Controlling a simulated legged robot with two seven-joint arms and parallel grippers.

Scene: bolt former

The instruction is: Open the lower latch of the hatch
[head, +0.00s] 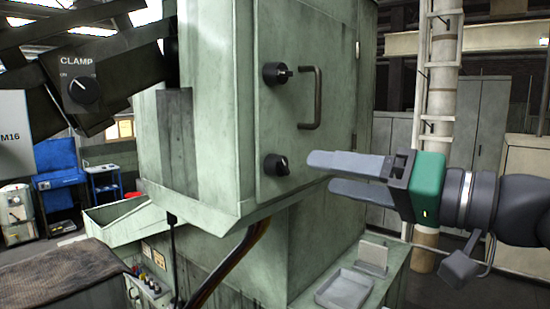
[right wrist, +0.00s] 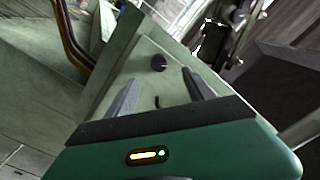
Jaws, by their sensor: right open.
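The hatch (head: 304,140) is a pale green panel on the machine's cabinet, and it looks shut. The lower latch (head: 276,165) is a round black knob low on the hatch. The upper latch (head: 276,74) is a similar black knob above it. My right gripper (head: 320,173) is open and empty, to the right of the lower latch, its fingers pointing left towards it with a gap. In the right wrist view a black knob (right wrist: 159,63), which looks like the lower latch, shows beyond and between the spread fingertips (right wrist: 161,77). My left gripper is not in view.
A dark bar handle (head: 317,98) stands out from the hatch above my right gripper. A clamp switch panel (head: 80,85) is at upper left. Hoses (head: 230,262) run below the cabinet. A grey tray (head: 343,289) sits on a ledge below the gripper.

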